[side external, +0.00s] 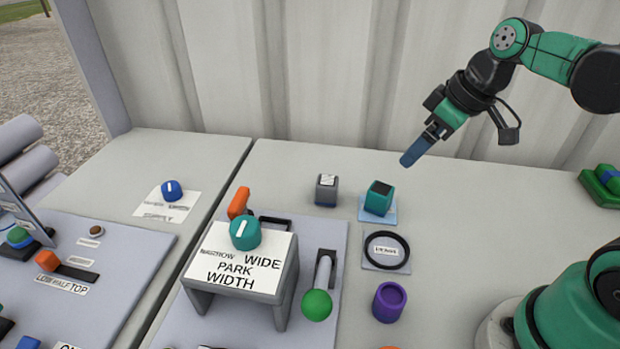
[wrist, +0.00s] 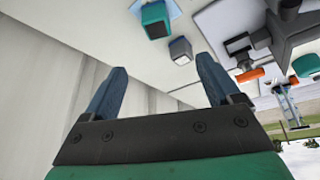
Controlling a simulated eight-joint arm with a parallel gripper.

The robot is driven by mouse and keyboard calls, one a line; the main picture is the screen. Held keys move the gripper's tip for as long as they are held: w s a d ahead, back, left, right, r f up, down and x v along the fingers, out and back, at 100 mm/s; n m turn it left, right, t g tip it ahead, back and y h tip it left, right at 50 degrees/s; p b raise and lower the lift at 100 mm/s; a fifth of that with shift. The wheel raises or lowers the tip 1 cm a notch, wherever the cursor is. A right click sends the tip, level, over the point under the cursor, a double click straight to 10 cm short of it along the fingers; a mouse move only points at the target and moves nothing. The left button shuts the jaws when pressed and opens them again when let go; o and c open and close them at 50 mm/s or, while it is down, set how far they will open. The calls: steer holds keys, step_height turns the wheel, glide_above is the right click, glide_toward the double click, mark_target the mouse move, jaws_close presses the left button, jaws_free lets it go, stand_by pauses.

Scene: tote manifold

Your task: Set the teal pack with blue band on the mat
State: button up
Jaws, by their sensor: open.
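A teal block-shaped pack (side external: 379,198) with a dark top stands on a light blue square mat (side external: 390,217) at the back of the table. A blue band on it cannot be clearly made out. The pack also shows in the wrist view (wrist: 155,21), near the top edge, with part of the mat (wrist: 173,8) beside it. My gripper (side external: 406,160) is raised above and behind the pack, apart from it. In the wrist view its two blue fingers (wrist: 162,72) are spread with nothing between them.
A grey block (side external: 326,190) with a white top stands left of the pack. A black ring (side external: 406,240) on a labelled plate and a purple cup (side external: 389,302) lie in front. A green tray (side external: 596,190) is far right.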

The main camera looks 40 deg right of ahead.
steer(key=shift+s+a+f+m+t+h, duration=0.1)
steer(key=shift+a+f+m+t+h, duration=0.1)
steer(key=shift+a+m+t, duration=0.35)
steer(key=shift+s+a+f+m+t+h, duration=0.15)
steer(key=shift+a+f+m+t, duration=0.15)
steer(key=shift+a+m, duration=0.3)
steer(key=shift+s+a+f+m+t+h, duration=0.15)
steer(key=shift+a+m+t, duration=0.3)
steer(key=shift+a, duration=0.3)
